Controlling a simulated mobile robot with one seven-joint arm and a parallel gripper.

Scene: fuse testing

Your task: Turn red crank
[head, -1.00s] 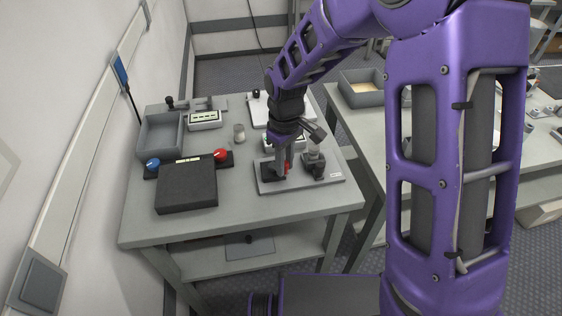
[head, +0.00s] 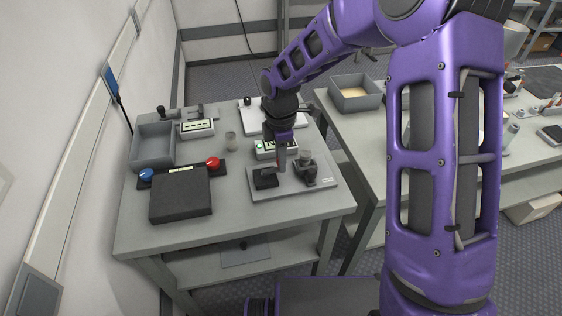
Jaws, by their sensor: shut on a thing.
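The red crank (head: 278,169) shows only as a small red patch at a dark fixture on a light grey plate (head: 318,189), on the right half of the near table. My gripper (head: 281,164) points down over the fixture and is shut on the crank. The gripper and wrist hide most of the crank, so its angle cannot be read. A black block (head: 265,178) stands on the plate left of the gripper. A dark clamp-like part (head: 306,171) with a round top stands close to its right.
A black box (head: 181,196) stands at the table's left front, with a blue knob (head: 146,175) and a red knob (head: 212,163) behind it. The table's front edge is clear.

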